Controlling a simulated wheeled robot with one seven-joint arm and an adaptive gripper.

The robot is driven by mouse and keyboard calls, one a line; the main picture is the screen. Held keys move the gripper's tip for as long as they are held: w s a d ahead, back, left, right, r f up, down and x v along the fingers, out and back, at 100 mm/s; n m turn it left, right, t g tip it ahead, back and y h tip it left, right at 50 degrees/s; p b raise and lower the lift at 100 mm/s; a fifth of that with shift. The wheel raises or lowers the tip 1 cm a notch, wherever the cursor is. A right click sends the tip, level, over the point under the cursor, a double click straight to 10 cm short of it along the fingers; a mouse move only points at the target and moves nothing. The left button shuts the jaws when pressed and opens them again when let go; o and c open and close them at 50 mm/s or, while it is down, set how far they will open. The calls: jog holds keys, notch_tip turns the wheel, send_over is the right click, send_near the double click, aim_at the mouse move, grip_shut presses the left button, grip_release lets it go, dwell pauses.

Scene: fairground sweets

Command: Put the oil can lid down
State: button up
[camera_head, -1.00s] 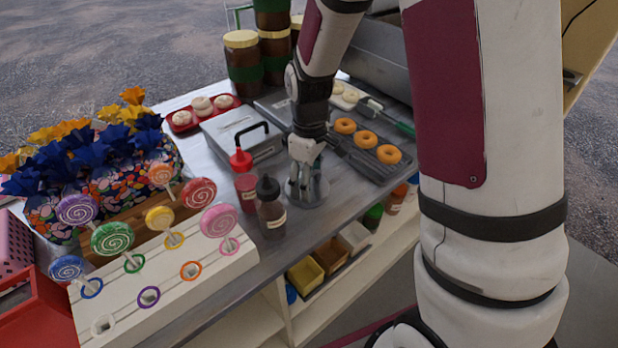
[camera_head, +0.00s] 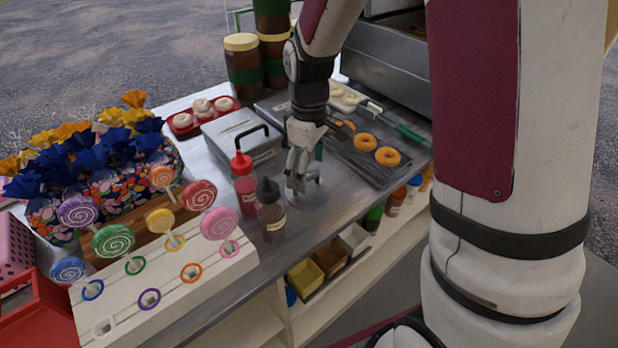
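A flat, round grey piece that looks like the oil can lid (camera_head: 316,196) lies at the grey counter's surface, in front of the metal cash box. Its colour is close to the counter's, so its edge is faint. My gripper (camera_head: 303,184) points down over it, with its fingertips at or just above its middle. The fingers cover part of it. I cannot tell whether they touch it or close on a knob. I cannot pick out the oil can itself.
A brown bottle (camera_head: 270,212) and a red sauce bottle (camera_head: 245,185) stand close left of my gripper. The cash box (camera_head: 239,137) is behind. A doughnut tray (camera_head: 370,166) lies to the right. The lollipop stand (camera_head: 165,282) is front left.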

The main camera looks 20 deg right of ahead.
aim_at(309, 180)
notch_tip(309, 180, up, 8)
jog(key=s+r+m+t, duration=0.2)
jog(key=s+r+m, duration=0.2)
jog(key=s+r, duration=0.7)
jog(key=s+f+m+t, duration=0.1)
jog(key=s+m, duration=0.3)
jog(key=s, duration=1)
jog(key=shift+f+p, duration=0.3)
jog(key=shift+r, duration=0.1)
